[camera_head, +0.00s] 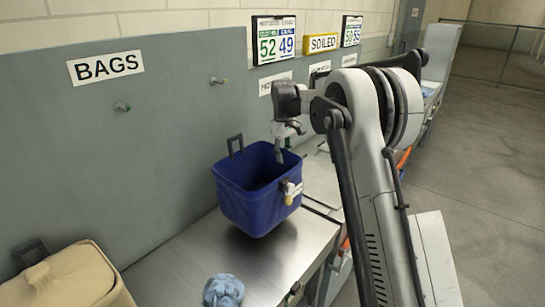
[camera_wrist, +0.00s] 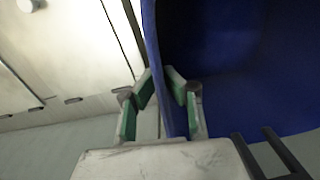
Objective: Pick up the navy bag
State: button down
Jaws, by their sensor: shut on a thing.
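The navy bag (camera_head: 252,208) is an open-topped blue bag with a dark upright handle on its left rim. It is roughly upright over the metal bench, with a dark shadow under its base; it looks slightly raised. My gripper (camera_head: 280,156) reaches down at the bag's back-right rim. In the wrist view, the green-padded fingers of my gripper (camera_wrist: 165,98) are closed on either side of the wall of the navy bag (camera_wrist: 240,75). The bag's interior is dark, and no contents can be made out. A white and yellow piece shows on the bag's right side.
A tan bag (camera_head: 68,280) sits at the front left. A crumpled light-blue item (camera_head: 223,291) lies on the metal bench (camera_head: 178,262) in front of the navy bag. A grey wall panel (camera_head: 140,170) with pegs and a BAGS sign stands behind. Open floor (camera_head: 480,160) lies right.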

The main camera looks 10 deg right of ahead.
jog(key=s+d+b, duration=0.1)
jog(key=s+d, duration=0.7)
jog(key=s, duration=0.2)
jog(key=shift+s+d+b, duration=0.15)
jog(key=shift+s+b, duration=0.15)
jog(key=shift+b, duration=0.1)
jog(key=shift+r, duration=0.1)
